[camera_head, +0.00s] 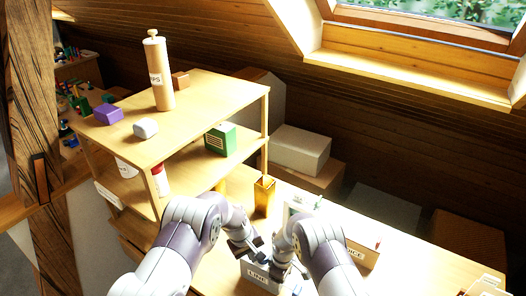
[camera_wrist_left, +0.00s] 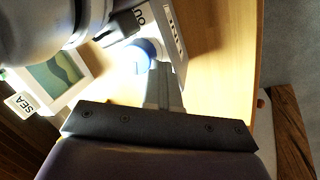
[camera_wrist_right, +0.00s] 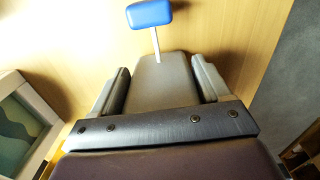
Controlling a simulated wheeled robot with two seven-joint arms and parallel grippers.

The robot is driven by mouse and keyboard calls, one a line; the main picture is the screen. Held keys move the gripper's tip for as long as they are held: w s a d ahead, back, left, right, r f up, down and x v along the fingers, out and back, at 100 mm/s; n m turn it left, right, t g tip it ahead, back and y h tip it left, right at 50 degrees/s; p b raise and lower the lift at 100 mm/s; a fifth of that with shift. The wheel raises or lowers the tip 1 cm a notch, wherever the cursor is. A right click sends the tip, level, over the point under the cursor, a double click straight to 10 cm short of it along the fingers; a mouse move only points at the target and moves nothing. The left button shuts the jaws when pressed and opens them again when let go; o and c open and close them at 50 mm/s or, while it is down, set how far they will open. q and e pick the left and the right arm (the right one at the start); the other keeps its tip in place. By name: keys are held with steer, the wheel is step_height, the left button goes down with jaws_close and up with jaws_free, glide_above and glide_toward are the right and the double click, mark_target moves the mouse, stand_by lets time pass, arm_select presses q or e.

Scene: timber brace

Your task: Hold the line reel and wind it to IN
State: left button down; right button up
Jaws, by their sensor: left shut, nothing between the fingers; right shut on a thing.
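The line reel (camera_head: 258,273) is a grey box with a LINE label, low in the middle of the head view. In the left wrist view its labelled side (camera_wrist_left: 175,38) shows, with part of an OUT mark and a round blue knob (camera_wrist_left: 148,48). My right gripper (camera_wrist_right: 162,85) is shut on the reel's grey body; the blue crank knob (camera_wrist_right: 149,13) stands beyond on a pale rod. My left gripper (camera_wrist_left: 163,88) is shut and empty, its tips close to the blue knob; I cannot tell whether they touch. No IN mark is readable.
A framed picture (camera_wrist_left: 55,78) with a SEA tag stands near the reel. A yellow holder (camera_head: 264,196) and a label sign (camera_head: 360,255) stand on the bench. A wooden shelf unit (camera_head: 210,95) rises at the left. The bench at right (camera_head: 420,268) looks mostly clear.

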arm_select(q)
steer(key=shift+w, duration=0.4)
stand_by(0.3)
steer(key=shift+a, duration=0.35)
steer(key=shift+a+r, duration=0.1)
steer(key=shift+r, duration=0.15)
steer(key=v, duration=0.2)
steer(key=d+v, duration=0.1)
steer(key=v, duration=0.2)
steer(key=shift+w+r, duration=0.1)
steer(key=shift+r, duration=0.3)
